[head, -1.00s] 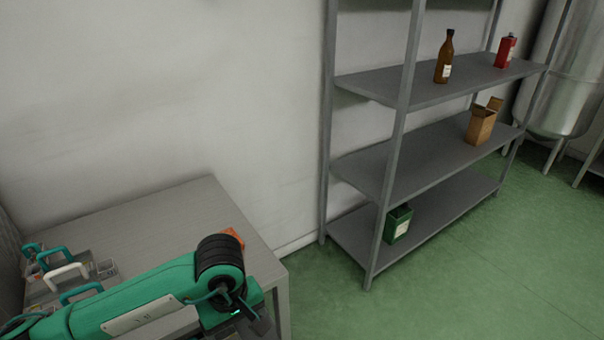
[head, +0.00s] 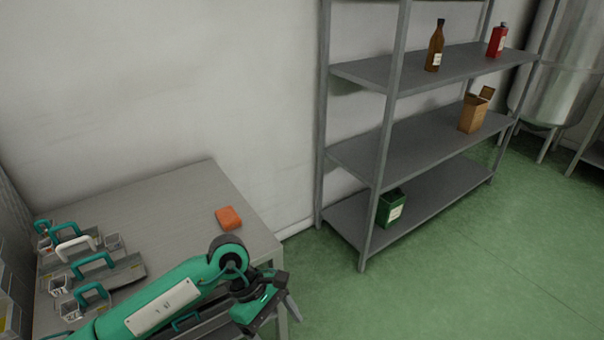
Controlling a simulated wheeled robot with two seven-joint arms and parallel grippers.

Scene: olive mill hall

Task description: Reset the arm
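My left arm comes in from the lower left over the front of a grey table (head: 185,195). Its gripper (head: 290,305) is at the table's right front edge, with dark fingers pointing down and right. The fingers are small and partly hidden by the wrist, so I cannot tell whether they are open or shut. I see nothing held in it. My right gripper is not in view.
An orange block (head: 228,217) lies on the table. Trays with teal handles (head: 92,262) and a white handle (head: 75,245) are at the left. A grey shelf (head: 420,150) holds a brown bottle (head: 435,48), red can (head: 497,40), cardboard box (head: 474,112) and green box (head: 391,208). Green floor is clear.

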